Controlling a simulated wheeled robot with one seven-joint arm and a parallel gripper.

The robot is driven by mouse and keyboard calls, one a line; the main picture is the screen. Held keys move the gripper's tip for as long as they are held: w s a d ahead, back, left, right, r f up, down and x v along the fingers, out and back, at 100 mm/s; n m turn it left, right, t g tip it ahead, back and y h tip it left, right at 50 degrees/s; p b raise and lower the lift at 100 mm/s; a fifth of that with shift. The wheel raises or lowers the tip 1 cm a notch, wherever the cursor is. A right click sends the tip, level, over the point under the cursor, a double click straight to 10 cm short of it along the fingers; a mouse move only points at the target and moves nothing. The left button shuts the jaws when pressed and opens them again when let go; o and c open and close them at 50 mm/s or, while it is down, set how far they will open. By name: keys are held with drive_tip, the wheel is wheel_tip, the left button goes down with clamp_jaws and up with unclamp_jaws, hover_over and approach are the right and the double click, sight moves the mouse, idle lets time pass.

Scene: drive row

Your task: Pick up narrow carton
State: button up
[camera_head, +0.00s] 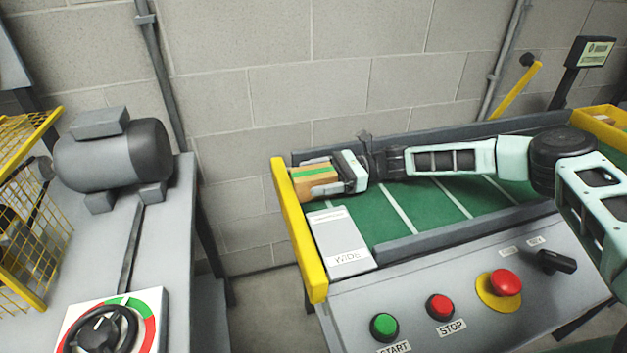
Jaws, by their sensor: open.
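A small brown carton with a green stripe on top (312,180) lies at the left end of the green belt, by the yellow end stop; I take it for the narrow carton. My gripper (337,174) comes in from the right, low over the belt, with its fingers pointing left. Its jaws are open, at the right end of this carton. The near finger shows along the carton's near side; the far finger is hard to make out. I cannot tell whether either touches it.
A pale grey carton marked WIDE (340,240) lies just in front of the brown one. A yellow end stop (298,230) closes the belt's left end, and grey rails edge the belt (430,205). A button panel (450,290) is in front. The belt's middle is clear under my arm.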

drive_tip(key=shift+s+a, duration=0.1)
drive_tip(key=shift+a, duration=0.35)
drive_tip(key=c, duration=1.2)
drive_tip(key=shift+r, duration=0.1)
